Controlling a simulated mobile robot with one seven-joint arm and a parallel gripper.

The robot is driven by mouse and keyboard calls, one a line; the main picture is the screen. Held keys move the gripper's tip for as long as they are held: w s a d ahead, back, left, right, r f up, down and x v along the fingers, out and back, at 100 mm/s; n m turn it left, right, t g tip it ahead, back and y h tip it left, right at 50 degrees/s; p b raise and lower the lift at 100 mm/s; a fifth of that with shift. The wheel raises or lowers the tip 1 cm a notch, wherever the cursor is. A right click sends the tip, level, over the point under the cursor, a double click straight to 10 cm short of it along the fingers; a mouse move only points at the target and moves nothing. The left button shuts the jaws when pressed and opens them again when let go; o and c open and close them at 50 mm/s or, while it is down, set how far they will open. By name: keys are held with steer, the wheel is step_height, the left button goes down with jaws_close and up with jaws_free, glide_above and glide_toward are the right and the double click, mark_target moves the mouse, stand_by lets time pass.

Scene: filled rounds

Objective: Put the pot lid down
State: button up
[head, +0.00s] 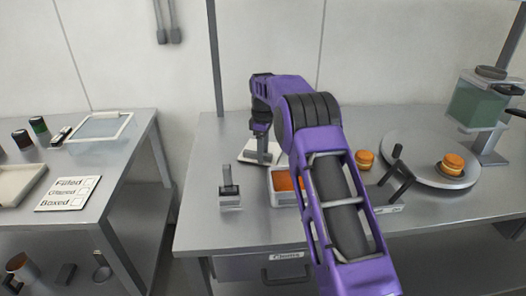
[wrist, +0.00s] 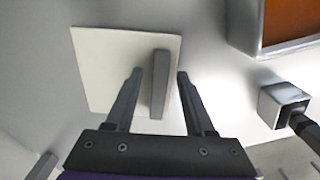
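The pot lid (wrist: 105,65) is a flat, off-white square with an upright grey bar handle (wrist: 160,85). It appears to lie flat on the steel table; in the head view its pale plate (head: 250,157) shows at the back left of that table, partly hidden by my gripper. My gripper (wrist: 160,72) is open, with one finger on each side of the handle and gaps visible on both sides, the right one narrower. In the head view my gripper (head: 263,153) points down over the lid. The pot (head: 285,199), a pale square container with orange filling, stands uncovered to the right.
A grey block with an upright handle (head: 230,190) stands front left of the pot; it also shows in the wrist view (wrist: 283,103). To the right are a filled round (head: 364,159), a black-handled tool (head: 397,174), a round plate (head: 420,170) and a green-filled dispenser (head: 478,102).

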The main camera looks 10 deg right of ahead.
steer(key=shift+r, duration=0.1)
step_height(320, 180, up, 12)
steer(key=p, duration=0.2)
stand_by(0.4)
steer(key=shift+r, duration=0.1)
